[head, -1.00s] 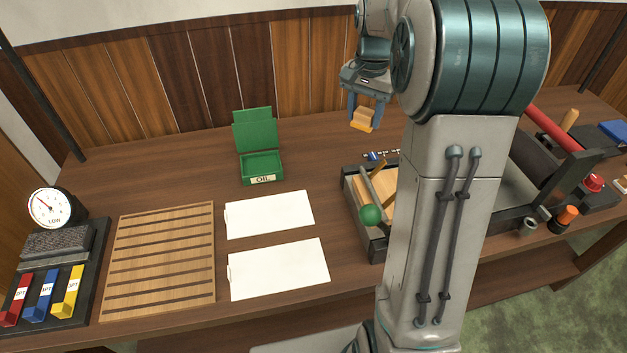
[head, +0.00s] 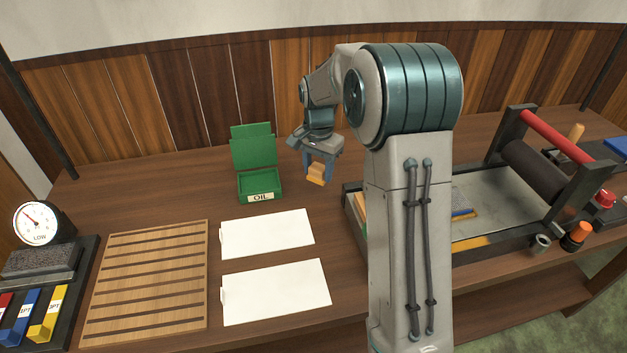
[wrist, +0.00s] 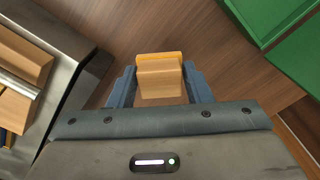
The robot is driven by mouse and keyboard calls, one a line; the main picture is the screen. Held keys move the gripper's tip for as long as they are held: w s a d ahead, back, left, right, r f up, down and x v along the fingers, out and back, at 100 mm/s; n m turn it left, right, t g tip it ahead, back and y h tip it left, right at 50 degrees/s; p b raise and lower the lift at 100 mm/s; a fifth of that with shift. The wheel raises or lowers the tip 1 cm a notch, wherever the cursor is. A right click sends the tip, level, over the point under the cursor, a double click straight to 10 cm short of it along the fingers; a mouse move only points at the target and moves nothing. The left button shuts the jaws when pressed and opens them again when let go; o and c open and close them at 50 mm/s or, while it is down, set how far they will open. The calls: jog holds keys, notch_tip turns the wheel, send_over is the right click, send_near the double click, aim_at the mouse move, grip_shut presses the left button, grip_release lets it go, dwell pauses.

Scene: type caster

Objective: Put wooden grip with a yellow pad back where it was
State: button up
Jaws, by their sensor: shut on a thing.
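My gripper (head: 318,170) is shut on the wooden grip with a yellow pad (head: 316,175). It holds the grip in the air above the table, to the right of the green oil box and behind the white cards. In the wrist view the grip (wrist: 160,80) sits between the two blue fingers, with its yellow edge facing away from the palm. Bare table shows beneath it.
The open green oil box (head: 261,188) stands close on the left. Two white cards (head: 267,233) and a slatted wooden rack (head: 150,285) lie toward the front. The press (head: 490,215) with its red bar stands at right, partly hidden by my arm.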

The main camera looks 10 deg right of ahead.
aim_at(314, 181)
jog(key=shift+w+a+f, duration=0.3)
jog(key=shift+a+f, duration=0.1)
jog(key=shift+a, duration=0.15)
jog(key=shift+f, duration=1.95)
jog(key=shift+f, duration=0.2)
jog(key=o, duration=0.9)
jog(key=shift+r, duration=0.15)
notch_tip(314, 181, up, 12)
jog(key=shift+r, duration=0.1)
